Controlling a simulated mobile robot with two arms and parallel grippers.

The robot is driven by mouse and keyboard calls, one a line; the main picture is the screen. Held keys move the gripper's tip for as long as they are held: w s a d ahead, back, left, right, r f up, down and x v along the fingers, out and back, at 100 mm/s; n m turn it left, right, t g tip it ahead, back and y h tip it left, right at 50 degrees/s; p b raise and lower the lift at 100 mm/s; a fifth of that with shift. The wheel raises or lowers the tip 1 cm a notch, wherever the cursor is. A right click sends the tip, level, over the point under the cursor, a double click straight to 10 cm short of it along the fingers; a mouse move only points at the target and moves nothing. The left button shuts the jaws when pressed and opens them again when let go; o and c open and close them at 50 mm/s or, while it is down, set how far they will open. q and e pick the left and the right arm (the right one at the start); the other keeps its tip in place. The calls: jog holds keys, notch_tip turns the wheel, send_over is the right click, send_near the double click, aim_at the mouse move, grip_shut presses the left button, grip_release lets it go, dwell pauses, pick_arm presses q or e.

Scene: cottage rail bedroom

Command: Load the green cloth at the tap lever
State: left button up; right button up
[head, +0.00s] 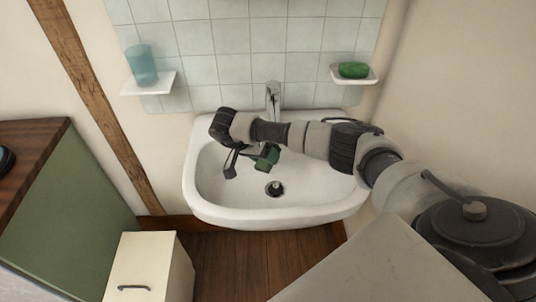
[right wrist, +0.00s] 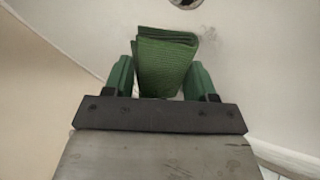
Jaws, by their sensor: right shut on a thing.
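The green cloth (right wrist: 165,58) is folded, with ribbed texture, and sits between the green finger pads of my right gripper (right wrist: 161,82) in the right wrist view. The gripper is shut on it. In the head view my right gripper (head: 252,160) hangs over the left middle of the basin, in front of the tap; I cannot tell the cloth from the green pads there. The chrome tap (head: 273,93) stands upright at the basin's back edge. My arm passes in front of its lower part, and its lever is not clear to see. My left gripper is not in view.
The white basin (head: 215,205) has a round drain (head: 274,189). A shelf at left bears a blue cup (head: 141,65); one at right bears a green item (head: 353,70). A cream cabinet (head: 145,265) and a green, wood-topped cabinet (head: 75,200) stand at left.

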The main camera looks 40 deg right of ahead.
aim_at(260, 168)
jog(key=shift+s+a+r+p, duration=0.1)
jog(key=shift+s+a+p, duration=0.2)
jog(key=shift+a, duration=0.35)
jog(key=shift+s+a+f+p, duration=0.1)
jog(key=shift+s+a+p, duration=0.15)
jog(key=shift+a, duration=0.45)
jog(key=shift+s+a+r+p, duration=0.1)
jog(key=shift+s+a+p, duration=0.2)
jog(key=shift+a, duration=0.35)
jog(key=shift+s+a+p, duration=0.15)
jog(key=shift+s+a, duration=0.15)
jog(key=shift+a, duration=0.4)
jog(key=shift+s+a+p, duration=0.15)
jog(key=shift+s+a, duration=0.15)
jog(key=shift+a, duration=0.4)
jog(key=s+a+r+p, duration=0.2)
jog(key=a+r+p, duration=0.2)
jog(key=shift+a, duration=0.3)
